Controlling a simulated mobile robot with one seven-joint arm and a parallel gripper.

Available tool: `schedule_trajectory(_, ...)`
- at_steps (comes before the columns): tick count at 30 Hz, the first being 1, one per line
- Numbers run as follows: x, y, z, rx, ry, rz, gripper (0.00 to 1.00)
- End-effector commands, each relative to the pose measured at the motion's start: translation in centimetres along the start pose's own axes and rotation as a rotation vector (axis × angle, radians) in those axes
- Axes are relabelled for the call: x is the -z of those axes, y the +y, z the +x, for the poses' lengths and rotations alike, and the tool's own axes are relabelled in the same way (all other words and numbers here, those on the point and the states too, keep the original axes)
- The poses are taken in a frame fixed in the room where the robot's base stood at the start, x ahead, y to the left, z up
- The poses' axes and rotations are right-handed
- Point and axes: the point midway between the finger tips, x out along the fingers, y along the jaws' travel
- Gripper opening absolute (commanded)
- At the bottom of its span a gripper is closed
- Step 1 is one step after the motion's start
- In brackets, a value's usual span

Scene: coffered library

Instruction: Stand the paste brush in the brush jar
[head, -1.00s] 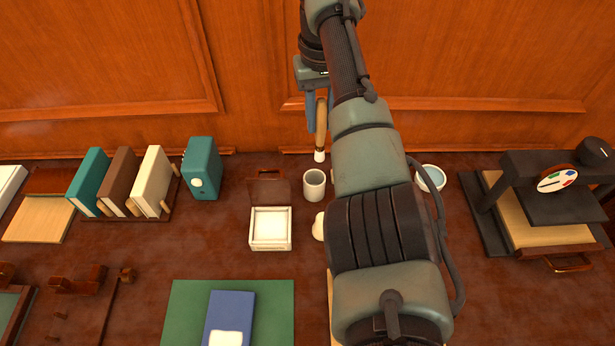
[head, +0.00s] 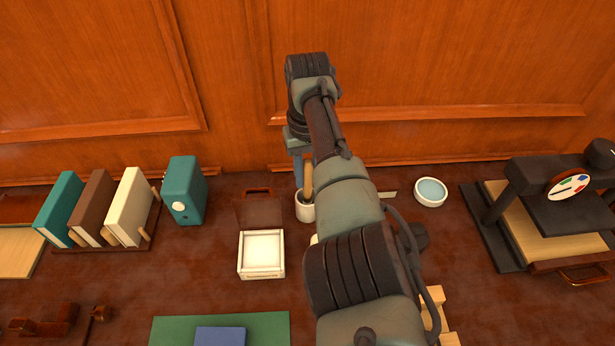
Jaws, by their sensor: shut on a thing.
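The paste brush (head: 308,180), with a tan wooden handle, is upright and held in my gripper (head: 302,176) near the back wall. My gripper points down above the brush jar and is shut on the brush. The white brush jar (head: 305,213) stands on the table directly below. The lower end of the brush meets the jar's mouth and its white bristles are out of sight, seemingly inside the jar. My arm hides the right side of the jar, so I cannot tell how deep the brush sits.
A white open box (head: 262,274) stands left of the jar. A teal box (head: 185,191) and a book rack (head: 147,232) are further left. A bowl (head: 431,192) and a dark press (head: 540,205) stand right. The panelled wall is close behind.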

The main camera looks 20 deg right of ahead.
Motion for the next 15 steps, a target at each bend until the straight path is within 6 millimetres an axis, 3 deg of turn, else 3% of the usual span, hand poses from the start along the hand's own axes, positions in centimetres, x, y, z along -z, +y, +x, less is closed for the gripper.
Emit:
schedule_trajectory(3,-0.04,-0.02,1.12,-0.001,-0.001,-0.001,0.0)
schedule_trajectory(14,0.0,-0.04,1.51,0.0,0.001,-0.001,0.0)
schedule_trajectory(15,0.01,-0.04,1.48,0.0,0.001,-0.001,0.32)
